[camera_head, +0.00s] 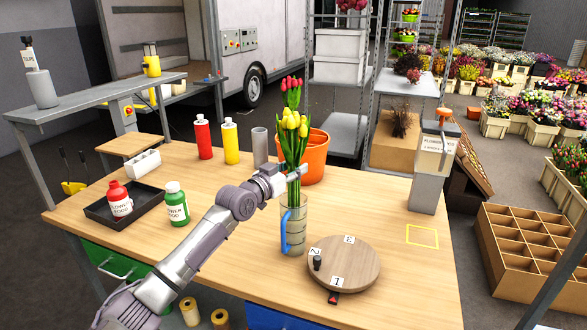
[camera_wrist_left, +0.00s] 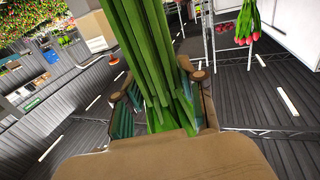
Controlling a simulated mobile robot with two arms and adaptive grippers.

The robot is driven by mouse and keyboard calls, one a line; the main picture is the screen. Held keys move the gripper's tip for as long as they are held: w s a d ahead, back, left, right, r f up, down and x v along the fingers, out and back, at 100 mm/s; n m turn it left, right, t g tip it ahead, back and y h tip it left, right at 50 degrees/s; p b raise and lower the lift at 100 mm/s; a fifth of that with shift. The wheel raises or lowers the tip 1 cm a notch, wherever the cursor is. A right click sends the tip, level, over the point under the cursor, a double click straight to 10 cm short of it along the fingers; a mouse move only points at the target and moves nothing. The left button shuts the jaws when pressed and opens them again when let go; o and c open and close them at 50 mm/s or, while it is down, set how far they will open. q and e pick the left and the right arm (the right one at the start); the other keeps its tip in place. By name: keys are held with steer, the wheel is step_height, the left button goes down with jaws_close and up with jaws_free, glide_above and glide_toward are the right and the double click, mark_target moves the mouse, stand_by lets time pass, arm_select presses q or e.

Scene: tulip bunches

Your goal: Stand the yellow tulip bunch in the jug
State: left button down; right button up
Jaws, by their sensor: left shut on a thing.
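The yellow tulip bunch (camera_head: 291,121) is upright with green stems, and my left gripper (camera_head: 295,173) is shut around its stems. In the left wrist view the stems (camera_wrist_left: 150,60) run between the fingers of my left gripper (camera_wrist_left: 165,105). The clear jug (camera_head: 296,238) with a blue handle stands on the table directly below the gripper. The stems' lower ends are at or inside the jug's mouth; I cannot tell how deep. My right gripper is not in view.
Red tulips (camera_head: 291,84) show behind the yellow ones, near an orange bucket (camera_head: 316,158) and a grey cylinder (camera_head: 260,147). A round wooden board (camera_head: 355,262) lies right of the jug. Red and yellow bottles (camera_head: 230,141) stand behind. The table's right part is mostly clear.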

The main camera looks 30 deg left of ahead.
arm_select(q)
steer(key=shift+f, duration=0.15)
steer(key=shift+f+b, duration=0.35)
jaws_free()
stand_by(0.8)
steer(key=s, duration=1.2)
steer(key=shift+a, duration=0.45)
